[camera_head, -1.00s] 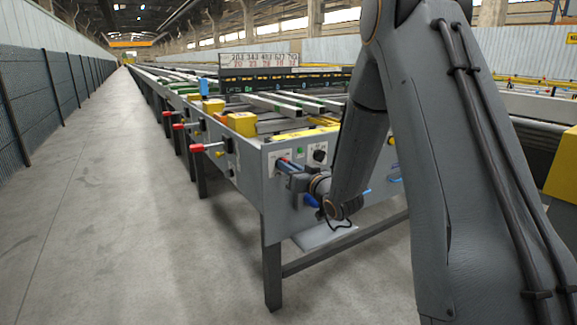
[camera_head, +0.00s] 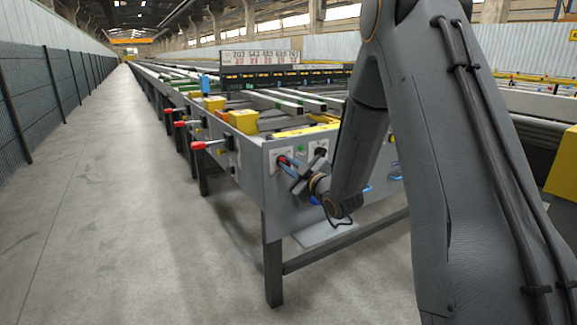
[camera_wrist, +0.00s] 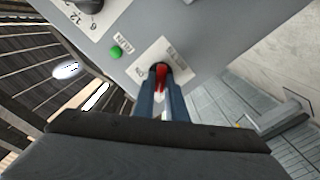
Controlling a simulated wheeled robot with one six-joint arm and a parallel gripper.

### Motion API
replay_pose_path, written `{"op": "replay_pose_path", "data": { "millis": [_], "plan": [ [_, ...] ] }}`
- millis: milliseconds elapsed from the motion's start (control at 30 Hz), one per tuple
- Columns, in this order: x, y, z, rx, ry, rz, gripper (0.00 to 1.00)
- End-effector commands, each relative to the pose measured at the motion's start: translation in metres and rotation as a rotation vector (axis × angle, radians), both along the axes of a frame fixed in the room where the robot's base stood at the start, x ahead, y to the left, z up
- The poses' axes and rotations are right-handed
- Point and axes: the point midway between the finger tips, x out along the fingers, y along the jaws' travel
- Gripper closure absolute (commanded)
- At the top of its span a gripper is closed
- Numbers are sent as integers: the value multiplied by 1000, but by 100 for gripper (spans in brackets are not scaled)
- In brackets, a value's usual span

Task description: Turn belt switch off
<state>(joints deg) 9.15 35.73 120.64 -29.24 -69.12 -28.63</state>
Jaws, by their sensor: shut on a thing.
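The belt switch is a small red lever (camera_wrist: 161,74) on a white label plate (camera_wrist: 148,60) on the grey end panel of the runout table. One word on the plate looks like "ON"; the other lettering is too small to read surely. My gripper (camera_wrist: 161,97) is shut on the red lever, one dark blue finger on either side of it. In the head view my gripper (camera_head: 287,164) is at the panel and looks tilted. The fingers hide much of the switch there.
A green light (camera_wrist: 115,52) marked RUN and a black dial (camera_wrist: 90,4) are beside the switch. Red-tipped handles (camera_head: 199,145) stick out along the table's left side. A table leg (camera_head: 272,260) stands below the panel. The aisle floor (camera_head: 120,220) at left is clear.

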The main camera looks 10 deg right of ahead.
Motion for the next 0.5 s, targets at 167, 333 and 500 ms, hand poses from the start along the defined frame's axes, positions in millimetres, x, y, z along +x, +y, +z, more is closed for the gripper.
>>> {"op": "replay_pose_path", "data": {
  "millis": [167,333,500],
  "plan": [
    [0,0,-1,-62,-19,-1,100],
    [0,0,-1,-92,-29,-1,100],
    [0,0,-1,-100,-32,-1,100]
  ]
}}
